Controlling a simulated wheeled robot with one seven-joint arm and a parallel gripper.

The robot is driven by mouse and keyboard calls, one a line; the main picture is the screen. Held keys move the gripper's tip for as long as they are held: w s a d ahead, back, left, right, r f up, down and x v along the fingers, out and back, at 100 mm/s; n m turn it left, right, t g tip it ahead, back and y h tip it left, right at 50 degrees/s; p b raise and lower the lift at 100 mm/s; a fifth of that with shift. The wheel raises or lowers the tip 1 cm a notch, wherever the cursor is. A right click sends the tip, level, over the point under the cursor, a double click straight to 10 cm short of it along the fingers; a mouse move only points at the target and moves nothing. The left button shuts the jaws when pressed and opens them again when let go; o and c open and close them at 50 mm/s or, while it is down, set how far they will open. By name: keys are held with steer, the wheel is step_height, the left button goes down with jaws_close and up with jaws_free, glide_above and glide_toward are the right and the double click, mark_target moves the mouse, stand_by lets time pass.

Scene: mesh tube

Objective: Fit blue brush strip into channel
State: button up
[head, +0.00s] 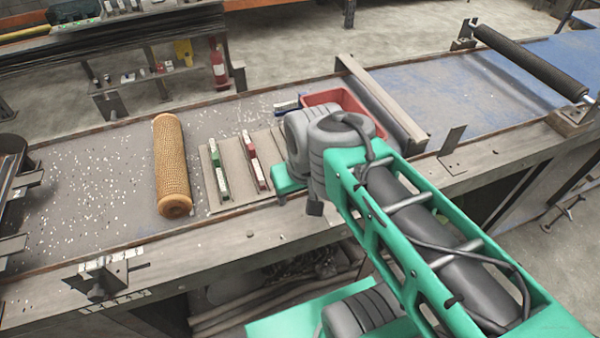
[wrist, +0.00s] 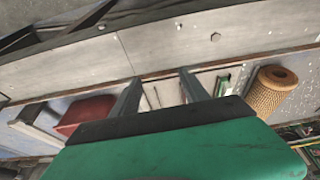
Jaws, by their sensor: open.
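A blue brush strip with pale bristles (head: 287,106) lies at the board's far edge in the head view, partly hidden behind my arm. The beige board (head: 213,195) carries a green strip (head: 220,172) and a red strip (head: 256,166), each in its own row.
A tan mesh tube (head: 172,165) lies left of the board and shows in the wrist view (wrist: 273,92). A red bin (head: 334,96) stands behind my arm, beside a raised crossbar (head: 380,100). White bits litter the bench left of the tube, which is otherwise open.

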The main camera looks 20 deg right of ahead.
steer(key=w+d+r, duration=0.2)
steer(key=w+r, duration=0.3)
steer(key=w, duration=0.5)
steer(key=p, duration=0.2)
glide_above(303, 93)
steer(key=s, duration=0.3)
step_height(303, 93, down, 3)
steer(key=shift+t, duration=0.4)
steer(key=p+x, duration=0.2)
steer(key=x, duration=0.5)
steer(key=shift+w+d+f, duration=0.1)
steer(key=shift+w+f, duration=0.2)
jaws_close()
